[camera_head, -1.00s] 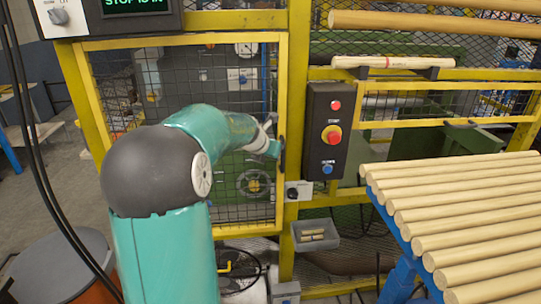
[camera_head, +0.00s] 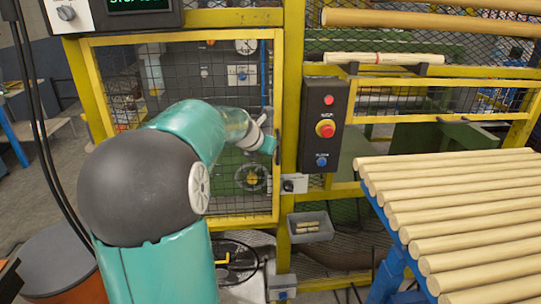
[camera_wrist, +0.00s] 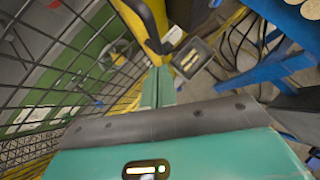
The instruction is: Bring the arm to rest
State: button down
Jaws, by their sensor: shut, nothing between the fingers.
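My arm (camera_head: 200,130) is bent in front of the yellow-framed mesh gate (camera_head: 125,42), its end pointing right toward the gate's right edge. My gripper (camera_wrist: 158,86) shows in the wrist view with its two teal fingers together and nothing between them. In the head view its end is small, close to a dark upright handle (camera_head: 278,148) on the gate edge; I cannot tell whether they touch. In the wrist view, a yellow frame bar lies just beyond the fingertips.
A black button box (camera_head: 322,125) is on the yellow post right of the gripper. Below it hangs a small grey bin (camera_head: 311,228) holding short wood pieces. A blue rack (camera_head: 388,270) of dowels (camera_head: 450,210) fills the right. Black cables (camera_head: 45,130) hang at left.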

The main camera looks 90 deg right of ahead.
jog(key=s+a+r, duration=0.1)
jog(key=a+r, duration=0.3)
jog(key=r, duration=0.1)
jog(key=w+a+m+t, duration=0.1)
jog(key=w+a+t, duration=0.15)
jog(key=w, duration=0.45)
jog(key=w+a+f+m+t, duration=0.1)
jog(key=w+a, duration=0.3)
jog(key=w, duration=0.4)
jog(key=w+a+m+t, duration=0.1)
jog(key=w+a+t, duration=0.15)
jog(key=w, duration=0.45)
jog(key=w+a+m+t+y, duration=0.2)
jog(key=w+a+m, duration=0.1)
jog(key=w+a, duration=1)
jog(key=w+a+f+m+t+y, duration=0.1)
jog(key=w+a, duration=0.1)
jog(key=a, duration=0.7)
jog(key=w+a+f+m+t+y, duration=0.1)
jog(key=w+a+m+y, duration=0.1)
jog(key=a, duration=0.6)
jog(key=s+a+f+m+y, duration=0.1)
jog(key=a, duration=0.7)
jog(key=s+a+f+m+y, duration=0.1)
jog(key=s+a+f+m, duration=0.1)
jog(key=a, duration=0.7)
jog(key=shift+s+a+y, duration=0.3)
jog(key=shift+y, duration=0.1)
